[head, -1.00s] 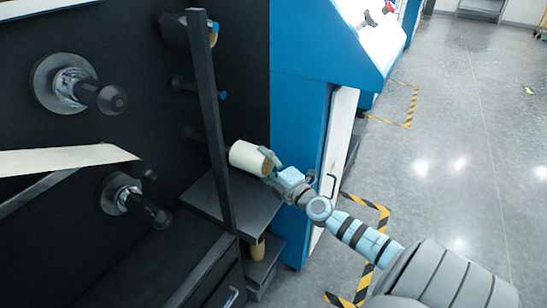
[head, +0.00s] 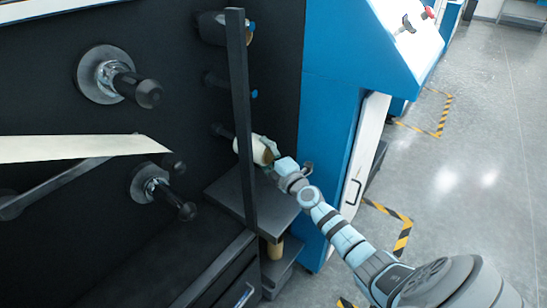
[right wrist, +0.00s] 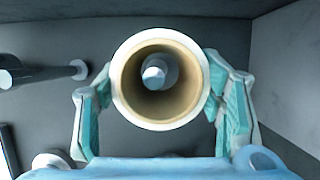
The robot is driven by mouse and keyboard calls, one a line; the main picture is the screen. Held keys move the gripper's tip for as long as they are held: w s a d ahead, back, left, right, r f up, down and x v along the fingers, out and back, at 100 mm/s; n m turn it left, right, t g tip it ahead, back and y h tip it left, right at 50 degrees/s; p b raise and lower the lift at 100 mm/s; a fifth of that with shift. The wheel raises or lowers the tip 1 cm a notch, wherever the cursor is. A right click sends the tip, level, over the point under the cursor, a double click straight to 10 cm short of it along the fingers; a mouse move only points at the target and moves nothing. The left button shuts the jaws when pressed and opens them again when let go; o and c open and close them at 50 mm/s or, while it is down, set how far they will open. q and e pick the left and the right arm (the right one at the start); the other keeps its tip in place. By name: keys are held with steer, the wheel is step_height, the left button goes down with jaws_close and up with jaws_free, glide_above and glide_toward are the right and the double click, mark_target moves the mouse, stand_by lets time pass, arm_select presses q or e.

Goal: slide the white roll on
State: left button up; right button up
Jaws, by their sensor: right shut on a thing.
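The white roll (head: 259,152) is held in front of the dark machine panel, close to the upright dark post (head: 240,100). My right gripper (head: 270,153) is shut on it from the near right side. In the right wrist view, the fingers flank the roll (right wrist: 160,113) on both sides, and I look straight into its hollow tan core. The rounded tip of a spindle (right wrist: 155,74) shows inside the core opening, a little above its middle. My left gripper is not in view.
A dark shelf (head: 262,203) lies below the roll. A white web (head: 80,148) and black knobs are at left. A blue cabinet (head: 330,130) stands at right.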

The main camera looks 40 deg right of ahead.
mark_target(256, 149)
steer(key=shift+w+a+b, duration=0.3)
steer(key=shift+w, duration=0.65)
steer(key=shift+w+a+b, duration=0.25)
steer(key=shift+w+a, duration=0.05)
steer(key=shift+w, duration=0.6)
steer(key=shift+w+a+f+b, duration=0.1)
steer(key=shift+w+a+b, duration=0.2)
steer(key=shift+w, duration=0.4)
steer(key=shift+w+a+r+b, duration=0.1)
steer(key=shift+w+b, duration=0.35)
steer(key=shift+w, duration=0.25)
steer(key=shift+w+a+f+b, duration=0.1)
steer(key=shift+w+a+b, duration=0.2)
steer(key=shift+w, duration=0.4)
steer(key=shift+w+b, duration=0.3)
steer(key=shift+w, duration=0.1)
steer(key=shift+w+a, duration=0.1)
steer(key=shift+w, duration=0.05)
